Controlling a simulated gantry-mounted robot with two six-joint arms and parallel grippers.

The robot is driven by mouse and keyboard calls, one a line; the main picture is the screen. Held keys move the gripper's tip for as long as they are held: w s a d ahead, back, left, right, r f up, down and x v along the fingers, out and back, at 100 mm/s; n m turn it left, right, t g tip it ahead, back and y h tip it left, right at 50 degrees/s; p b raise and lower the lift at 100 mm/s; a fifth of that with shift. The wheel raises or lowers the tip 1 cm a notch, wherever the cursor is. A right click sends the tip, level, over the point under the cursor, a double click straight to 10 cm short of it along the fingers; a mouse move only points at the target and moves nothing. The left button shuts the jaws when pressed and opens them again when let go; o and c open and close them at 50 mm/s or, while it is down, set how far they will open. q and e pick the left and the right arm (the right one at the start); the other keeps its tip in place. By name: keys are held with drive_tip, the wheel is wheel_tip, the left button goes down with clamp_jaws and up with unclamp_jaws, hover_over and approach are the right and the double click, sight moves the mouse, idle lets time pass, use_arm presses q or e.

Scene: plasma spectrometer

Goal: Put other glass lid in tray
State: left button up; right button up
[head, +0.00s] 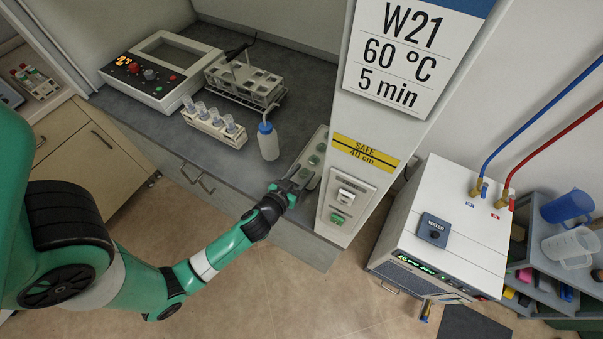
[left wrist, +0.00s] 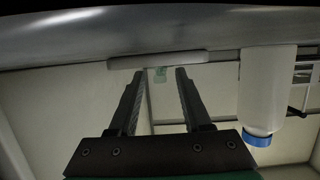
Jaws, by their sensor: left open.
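A narrow grey-green tray (head: 323,134) lies on the dark bench beside the white pillar in the head view, with small pale greenish pieces (head: 313,160) in it that may be glass lids. In the left wrist view, the tray's edge (left wrist: 157,60) shows just past the fingers. My left gripper (head: 297,184) is at the near end of the tray, low over the bench's front edge. In the left wrist view, its fingers (left wrist: 163,72) are apart with nothing held between them. The gripper partly hides the tray's near end. My right gripper is not in view.
A white bottle with a blue cap (head: 268,142) stands close left of the tray. A rack of clear tubes (head: 214,125), a wire rack (head: 243,84) and a control box (head: 163,70) stand farther left. The white pillar (head: 372,130) bounds the right side.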

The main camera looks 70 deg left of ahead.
use_arm(q)
drive_tip(key=shift+r, duration=0.25)
drive_tip(key=v, duration=0.3)
drive_tip(key=b+v, duration=0.1)
drive_tip(key=v, duration=0.7)
drive_tip(key=shift+s+d+f, duration=0.1)
drive_tip(key=shift+d+f, duration=0.05)
drive_tip(key=shift+f, duration=0.1)
drive_tip(key=shift+s+d+r, duration=0.15)
drive_tip(key=shift+s+r, duration=0.1)
drive_tip(key=shift+s, duration=0.05)
